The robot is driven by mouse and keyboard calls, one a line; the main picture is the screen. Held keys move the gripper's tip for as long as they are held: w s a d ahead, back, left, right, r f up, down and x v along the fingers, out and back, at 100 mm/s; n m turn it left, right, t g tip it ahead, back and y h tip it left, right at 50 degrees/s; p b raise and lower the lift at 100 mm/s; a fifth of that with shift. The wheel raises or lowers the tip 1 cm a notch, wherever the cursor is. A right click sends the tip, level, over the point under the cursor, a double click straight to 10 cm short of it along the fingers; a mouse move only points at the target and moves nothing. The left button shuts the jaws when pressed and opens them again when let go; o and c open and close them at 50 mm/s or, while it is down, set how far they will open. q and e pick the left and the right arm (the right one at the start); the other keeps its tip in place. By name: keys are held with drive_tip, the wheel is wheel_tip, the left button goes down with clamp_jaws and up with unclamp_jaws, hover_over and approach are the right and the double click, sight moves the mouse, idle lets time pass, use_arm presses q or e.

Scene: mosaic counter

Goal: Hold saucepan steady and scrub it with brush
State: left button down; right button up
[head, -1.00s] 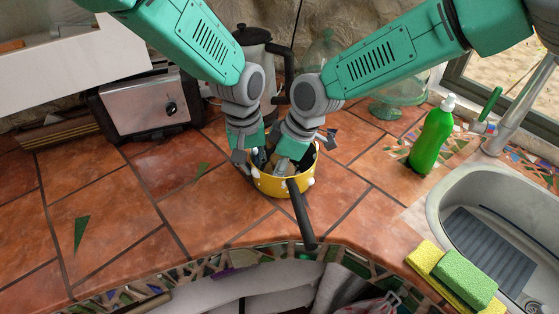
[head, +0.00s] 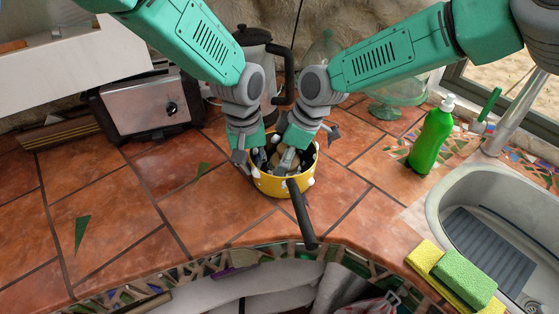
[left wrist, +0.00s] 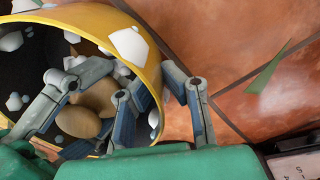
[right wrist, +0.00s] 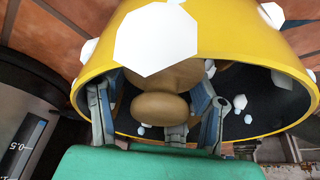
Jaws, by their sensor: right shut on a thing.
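A yellow saucepan (head: 268,185) with white lumps stands on the tiled counter, its black handle (head: 303,218) pointing to the front edge. My left gripper (head: 248,159) straddles its left rim. In the left wrist view (left wrist: 163,86) one finger is inside and one outside, with gaps showing beside the yellow wall. My right gripper (head: 287,160) reaches into the pan. It is shut on the brown rounded brush (right wrist: 160,107), which also shows in the left wrist view (left wrist: 78,120). The brush's underside is hidden. White bits (right wrist: 266,102) cling to the dark inside.
A green soap bottle (head: 431,140) stands to the right. A sink (head: 440,205) is at the far right, with yellow and green sponges (head: 466,278) at its front. A toaster (head: 145,103) and a dark pot (head: 254,50) stand behind. The counter left of the pan is clear.

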drive_tip(key=shift+d+f, duration=0.25)
drive_tip(key=shift+s+a, duration=0.2)
drive_tip(key=shift+s, duration=0.35)
drive_tip(key=shift+s+a, duration=0.3)
drive_tip(key=shift+s, duration=0.45)
drive_tip(key=shift+s+a, duration=0.25)
drive_tip(key=shift+s, duration=0.45)
drive_tip(key=shift+w+r, duration=0.1)
drive_tip(key=shift+w+d+r, duration=0.1)
drive_tip(key=shift+w+d, duration=0.1)
drive_tip(key=shift+w, duration=0.45)
drive_tip(key=shift+w+d+r, duration=0.1)
drive_tip(key=shift+w+d, duration=0.1)
drive_tip(key=shift+w, duration=0.5)
drive_tip(key=shift+w+d, duration=0.2)
drive_tip(key=shift+w, duration=0.45)
drive_tip(key=shift+s+a, duration=0.25)
drive_tip(key=shift+s, duration=0.4)
drive_tip(key=shift+s+a, duration=0.3)
drive_tip(key=shift+s, duration=0.3)
drive_tip(key=shift+s+a, duration=0.25)
drive_tip(key=shift+s, duration=0.4)
